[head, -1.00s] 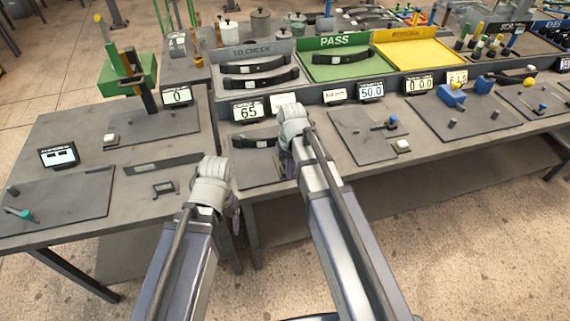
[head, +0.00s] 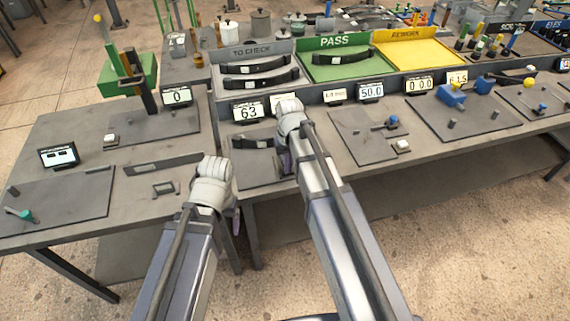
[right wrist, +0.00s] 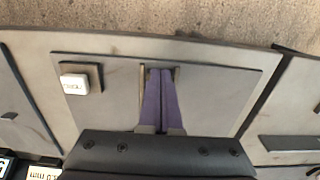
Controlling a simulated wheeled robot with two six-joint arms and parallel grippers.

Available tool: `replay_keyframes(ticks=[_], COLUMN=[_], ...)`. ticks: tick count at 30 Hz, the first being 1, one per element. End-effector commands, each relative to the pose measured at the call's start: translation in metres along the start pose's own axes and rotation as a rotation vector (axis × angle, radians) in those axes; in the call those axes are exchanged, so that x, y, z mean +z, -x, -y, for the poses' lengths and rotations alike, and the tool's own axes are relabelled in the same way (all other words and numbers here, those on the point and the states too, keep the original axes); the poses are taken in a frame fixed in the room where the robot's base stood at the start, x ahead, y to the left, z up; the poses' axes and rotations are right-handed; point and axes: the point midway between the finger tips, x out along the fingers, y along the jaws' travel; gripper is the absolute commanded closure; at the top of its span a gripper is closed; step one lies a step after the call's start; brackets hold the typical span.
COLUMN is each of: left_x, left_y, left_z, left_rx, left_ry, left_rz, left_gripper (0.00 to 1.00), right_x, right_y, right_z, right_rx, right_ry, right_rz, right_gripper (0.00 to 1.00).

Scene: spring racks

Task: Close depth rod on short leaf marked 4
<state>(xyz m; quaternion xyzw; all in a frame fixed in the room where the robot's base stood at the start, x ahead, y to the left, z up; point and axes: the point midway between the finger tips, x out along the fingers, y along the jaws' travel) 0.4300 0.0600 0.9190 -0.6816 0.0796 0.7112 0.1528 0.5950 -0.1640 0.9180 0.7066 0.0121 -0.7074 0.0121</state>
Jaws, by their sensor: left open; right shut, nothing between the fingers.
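My right gripper (head: 286,163) is over the plate of the station whose display (head: 248,111) reads 63. In the right wrist view its purple fingers (right wrist: 160,72) are together and empty, their tips between a thin upright edge (right wrist: 142,85) and a small dark block (right wrist: 177,73). I cannot tell whether they touch either. A dark leaf (head: 252,142) lies on that plate, partly behind my right wrist. I cannot read its mark or make out the depth rod. My left gripper (head: 236,218) hangs near the front table edge, mostly hidden by its wrist; it is open.
A white button (right wrist: 74,84) sits on the plate in the right wrist view. A TO CHECK tray (head: 262,62) with dark leaves and a green PASS tray (head: 372,70) stand behind. A flat grey bar (head: 165,164) and small frame (head: 165,188) lie near my left wrist.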

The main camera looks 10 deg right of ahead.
Motion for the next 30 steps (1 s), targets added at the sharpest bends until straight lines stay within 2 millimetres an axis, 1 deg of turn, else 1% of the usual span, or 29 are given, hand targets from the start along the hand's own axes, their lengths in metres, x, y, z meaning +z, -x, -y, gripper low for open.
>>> replay_keyframes(ticks=[3, 30], left_x=[0.000, 0.000], left_y=[0.000, 0.000], left_z=[0.000, 0.000], left_rx=[0.000, 0.000], left_ry=[0.000, 0.000], left_rz=[0.000, 0.000], left_gripper=[0.24, 0.24], right_x=[-0.005, -0.031], right_y=[0.000, 0.000], right_z=[0.000, 0.000], right_rx=[0.000, 0.000], right_ry=[0.000, 0.000], right_rz=[-0.002, -0.002], right_gripper=[1.00, 1.00])
